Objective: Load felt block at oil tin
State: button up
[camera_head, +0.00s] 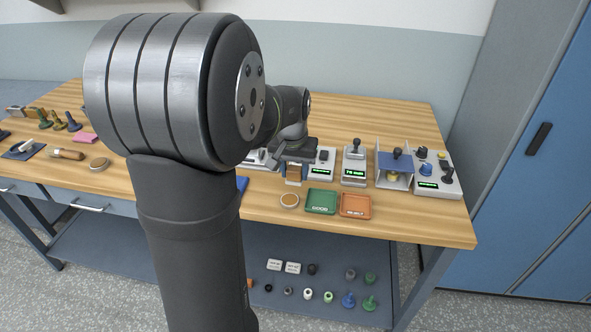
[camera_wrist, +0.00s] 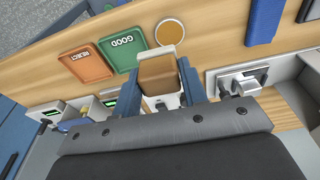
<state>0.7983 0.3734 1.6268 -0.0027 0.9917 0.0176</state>
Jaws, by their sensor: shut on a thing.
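My gripper (camera_head: 294,168) is shut on a brown block with a pale lower part. In the wrist view, the brown block (camera_wrist: 160,76) sits between my two blue fingers, with its pale end facing the round dish. That shallow round dish with a tan inside (camera_head: 289,200) stands on the bench just in front of my gripper, left of the green tray; it also shows in the wrist view (camera_wrist: 170,32). The block appears apart from the dish. A second round tin (camera_head: 99,163) lies far left. I cannot tell by label which is the oil tin.
A green GOOD tray (camera_head: 321,202) and an orange REJECT tray (camera_head: 355,206) lie right of the dish. Gauges with displays (camera_head: 354,165) stand behind them. A pink block (camera_head: 85,138) and a wooden-handled tool (camera_head: 66,154) lie left. Small parts sit on the lower shelf (camera_head: 250,245).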

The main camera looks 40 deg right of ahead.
jog(key=shift+w+f, duration=0.9)
jog(key=shift+w, duration=0.2)
jog(key=shift+w+f, duration=0.25)
jog(key=shift+f, duration=0.1)
send_over(290, 198)
jog(key=shift+s+a+f, duration=0.1)
jog(key=shift+f, duration=1.3)
jog(key=shift+s+a+f, duration=0.1)
jog(key=shift+f, duration=1.3)
jog(key=shift+f, duration=0.6)
notch_tip(290, 198, up, 7)
jog(key=shift+w, duration=0.1)
